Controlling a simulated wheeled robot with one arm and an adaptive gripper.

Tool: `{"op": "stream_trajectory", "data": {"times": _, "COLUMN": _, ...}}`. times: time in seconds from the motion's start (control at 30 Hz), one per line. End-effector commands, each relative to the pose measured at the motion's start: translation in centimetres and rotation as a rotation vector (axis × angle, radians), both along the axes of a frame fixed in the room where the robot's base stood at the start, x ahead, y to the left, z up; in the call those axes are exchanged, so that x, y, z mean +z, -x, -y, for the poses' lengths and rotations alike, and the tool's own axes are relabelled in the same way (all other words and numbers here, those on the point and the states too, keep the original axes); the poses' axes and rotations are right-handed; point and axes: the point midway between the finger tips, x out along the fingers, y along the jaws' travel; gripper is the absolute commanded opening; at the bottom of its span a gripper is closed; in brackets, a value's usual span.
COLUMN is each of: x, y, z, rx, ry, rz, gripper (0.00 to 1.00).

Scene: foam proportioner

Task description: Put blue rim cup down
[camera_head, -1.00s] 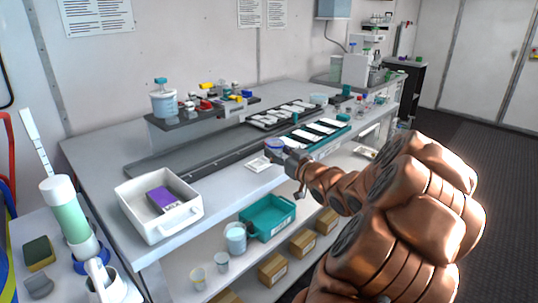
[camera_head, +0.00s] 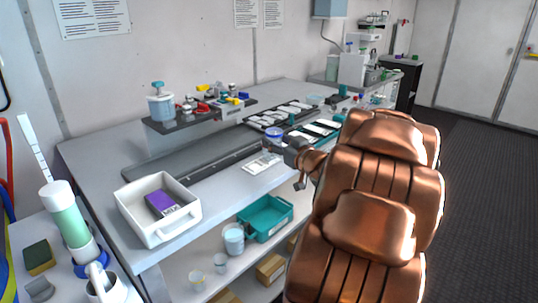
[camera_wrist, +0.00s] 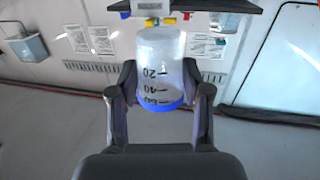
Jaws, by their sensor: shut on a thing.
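The blue rim cup (camera_wrist: 160,62) is clear, with dark graduation marks and a blue band at its rim. In the wrist view its rim is toward my palm and the marks read upside down. My gripper (camera_wrist: 158,76) is shut on the cup, with one finger on each side. In the head view, the cup's blue rim (camera_head: 274,132) shows just beyond my gripper (camera_head: 284,143), over the bench beside the dark rail. Most of the cup is hard to make out there. I cannot tell whether its base touches anything.
A white card (camera_head: 262,163) lies on the bench in front of the cup. Slides on trays (camera_head: 285,112) lie just behind it. A white bin (camera_head: 150,226) holds a purple box at the left. Clear bench top (camera_head: 215,182) lies between bin and card.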

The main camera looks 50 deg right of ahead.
Motion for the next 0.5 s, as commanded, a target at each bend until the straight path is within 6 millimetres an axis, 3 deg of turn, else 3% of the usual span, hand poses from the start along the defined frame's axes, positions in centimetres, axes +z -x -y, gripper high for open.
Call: {"op": "stream_trajectory", "data": {"times": 0.5, "x": -0.4, "y": -5.2, "z": 4.6, "rx": 0.0, "ry": 0.0, "rz": 0.0, "gripper": 0.2}}
